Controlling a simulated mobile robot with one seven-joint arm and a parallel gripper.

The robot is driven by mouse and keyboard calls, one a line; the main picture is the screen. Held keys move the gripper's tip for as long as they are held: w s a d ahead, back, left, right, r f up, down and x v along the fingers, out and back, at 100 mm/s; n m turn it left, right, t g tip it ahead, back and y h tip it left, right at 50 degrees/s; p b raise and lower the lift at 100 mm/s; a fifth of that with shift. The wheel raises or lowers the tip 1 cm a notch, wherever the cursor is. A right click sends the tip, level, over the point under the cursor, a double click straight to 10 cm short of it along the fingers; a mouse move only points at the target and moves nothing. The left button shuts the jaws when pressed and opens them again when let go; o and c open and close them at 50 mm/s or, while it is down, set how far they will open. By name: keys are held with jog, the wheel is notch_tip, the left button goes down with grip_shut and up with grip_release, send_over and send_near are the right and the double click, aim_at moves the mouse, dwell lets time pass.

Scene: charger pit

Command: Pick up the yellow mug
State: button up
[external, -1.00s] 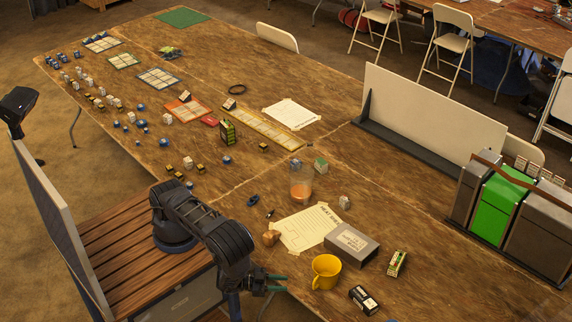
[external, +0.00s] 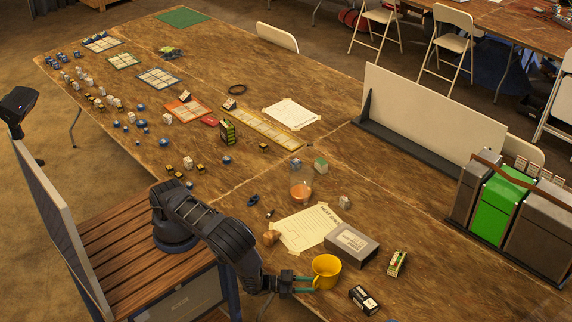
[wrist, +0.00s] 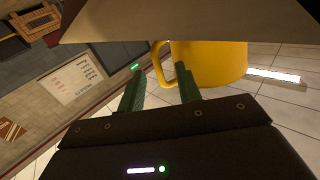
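The yellow mug (external: 326,270) stands upright near the front edge of the table. Its handle faces my gripper. My gripper (external: 313,283) is beside the mug, low over the table edge, with its two green fingers apart. The mug's handle shows between the fingertips of my open gripper (wrist: 158,67). I cannot tell whether a finger touches the mug.
A grey box (external: 351,243) stands just behind the mug. A black box (external: 364,299) lies to its right, with a small green-and-white box (external: 397,262) beyond. A paper sheet (external: 306,228), a brown lump (external: 271,237) and an orange cup (external: 301,190) lie further back.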

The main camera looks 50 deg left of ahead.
jog(key=shift+w+d, duration=0.1)
jog(key=shift+d, duration=0.05)
grip_shut()
jog(key=shift+r, duration=0.1)
notch_tip(320, 180, up, 10)
dwell(0.8)
